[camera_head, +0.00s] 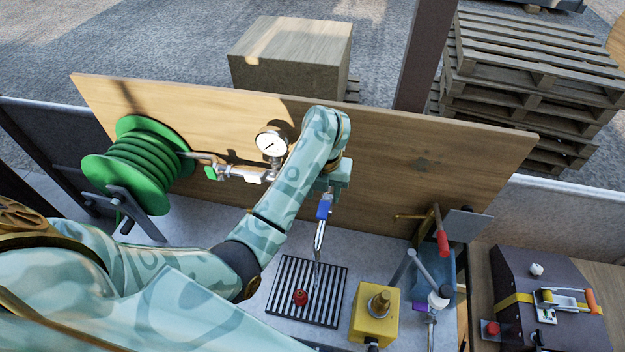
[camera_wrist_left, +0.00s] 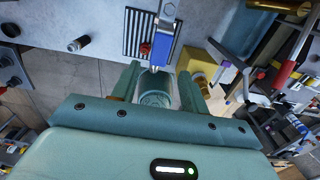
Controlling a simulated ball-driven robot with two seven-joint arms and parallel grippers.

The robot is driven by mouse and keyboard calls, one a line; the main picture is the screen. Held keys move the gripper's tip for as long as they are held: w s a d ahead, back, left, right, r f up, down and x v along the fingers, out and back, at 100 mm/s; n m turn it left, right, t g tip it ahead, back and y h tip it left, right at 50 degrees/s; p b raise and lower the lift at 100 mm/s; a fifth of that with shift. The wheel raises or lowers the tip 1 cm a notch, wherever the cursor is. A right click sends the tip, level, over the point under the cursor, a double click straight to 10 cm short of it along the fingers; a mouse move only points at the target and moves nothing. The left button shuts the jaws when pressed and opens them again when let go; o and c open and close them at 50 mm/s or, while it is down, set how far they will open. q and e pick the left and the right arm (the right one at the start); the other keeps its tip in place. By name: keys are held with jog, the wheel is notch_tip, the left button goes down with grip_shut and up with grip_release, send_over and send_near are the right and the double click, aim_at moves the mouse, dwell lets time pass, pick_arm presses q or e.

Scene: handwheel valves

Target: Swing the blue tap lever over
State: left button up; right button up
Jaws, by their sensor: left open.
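The blue tap lever (camera_head: 324,209) shows just below my left gripper (camera_head: 332,184) in the head view, above the bright metal spout (camera_head: 319,238). In the left wrist view the blue lever (camera_wrist_left: 166,40) lies just beyond the fingertips, roughly in line with the gap between them. My left gripper (camera_wrist_left: 160,74) is open, with a finger on either side of that gap and nothing held. I cannot tell whether a finger touches the lever. My left forearm and wrist hide the tap's body and part of the board behind. My right gripper is not in view.
A wooden board (camera_head: 400,150) stands behind, with a pressure gauge (camera_head: 271,143) and green hose reel (camera_head: 140,165) left of my wrist. Below the spout is a slotted grate (camera_head: 327,300) with a red knob (camera_head: 300,298). A yellow box (camera_head: 374,318) and red-handled lever (camera_head: 442,241) stand right.

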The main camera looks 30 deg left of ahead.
aim_at(325, 206)
pick_arm(q)
jog(key=shift+s+f+b, duration=0.9)
jog(key=shift+f+b, duration=0.1)
jog(key=shift+b, duration=0.15)
jog(key=w+f+b, duration=0.2)
jog(key=f, duration=0.1)
jog(key=w+f+b, duration=0.1)
jog(key=f+b, duration=0.1)
jog(key=shift+w+f, duration=0.1)
jog(key=shift+w, duration=0.1)
jog(key=shift+s+r, duration=0.3)
jog(key=shift+s, duration=0.25)
jog(key=shift+s+r, duration=0.3)
jog(key=shift+s, duration=0.2)
jog(key=shift+f+p, duration=0.1)
jog(key=shift+p, duration=0.25)
jog(key=shift+w+f, duration=0.15)
jog(key=shift+w, duration=0.05)
jog(key=shift+f, duration=0.1)
jog(key=shift+s, duration=0.3)
jog(key=shift+c, duration=1.4)
jog(key=c, duration=0.5)
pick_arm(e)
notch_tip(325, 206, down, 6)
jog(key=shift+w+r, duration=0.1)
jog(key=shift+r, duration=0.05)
